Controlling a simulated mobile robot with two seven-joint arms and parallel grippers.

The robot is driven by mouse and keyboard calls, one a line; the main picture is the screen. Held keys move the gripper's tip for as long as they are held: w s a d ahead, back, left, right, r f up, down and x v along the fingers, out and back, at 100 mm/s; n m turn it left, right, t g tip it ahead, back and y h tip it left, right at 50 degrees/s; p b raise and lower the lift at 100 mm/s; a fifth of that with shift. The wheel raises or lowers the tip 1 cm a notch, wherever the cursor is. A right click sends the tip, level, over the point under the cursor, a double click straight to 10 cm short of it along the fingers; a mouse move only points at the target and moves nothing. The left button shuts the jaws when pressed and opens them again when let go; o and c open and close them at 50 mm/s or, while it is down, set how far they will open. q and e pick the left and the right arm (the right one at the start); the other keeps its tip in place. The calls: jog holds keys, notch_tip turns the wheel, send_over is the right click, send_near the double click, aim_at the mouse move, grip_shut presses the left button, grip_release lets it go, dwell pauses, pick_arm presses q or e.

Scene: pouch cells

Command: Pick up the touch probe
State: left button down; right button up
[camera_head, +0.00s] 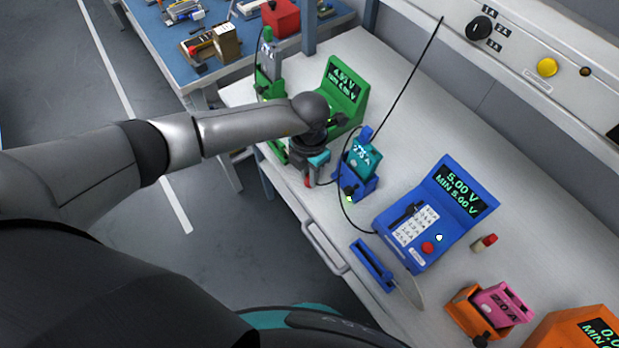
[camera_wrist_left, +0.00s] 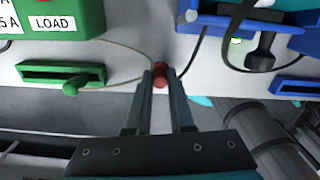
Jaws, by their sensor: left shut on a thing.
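My left gripper (camera_head: 312,182) is over the front edge of the white bench, between the green station and a blue holder. In the left wrist view, its two fingers (camera_wrist_left: 161,80) are shut on a small red-ended piece, which I take to be the touch probe (camera_wrist_left: 160,72). Only its red end shows between the fingertips; the rest is hidden. A little red also shows at the gripper in the head view. A similar red and cream piece (camera_head: 484,243) lies on the bench right of the blue meter. My right gripper is not in view.
The green meter (camera_head: 346,90) stands behind my left gripper. A blue holder with a teal cell (camera_head: 362,160) stands close on its right. The blue meter (camera_head: 440,215), a blue slotted block (camera_head: 372,264) and an orange holder (camera_head: 470,312) stand farther right. Thin cables run near the gripper.

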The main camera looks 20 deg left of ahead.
pick_arm(q)
notch_tip(320, 180, up, 21)
jog(key=p, duration=0.2)
jog(key=shift+r+p, duration=0.2)
jog(key=shift+p, duration=0.15)
jog(key=shift+d, duration=0.1)
jog(key=w+d+b, duration=0.1)
jog(key=d, duration=0.3)
jog(key=w+d+f+b, duration=0.1)
jog(key=d+b, duration=0.1)
jog(key=d, duration=0.1)
jog(key=w+d+f+b, duration=0.1)
jog(key=d+b, duration=0.1)
jog(key=d, duration=0.2)
jog(key=shift+d, duration=0.85)
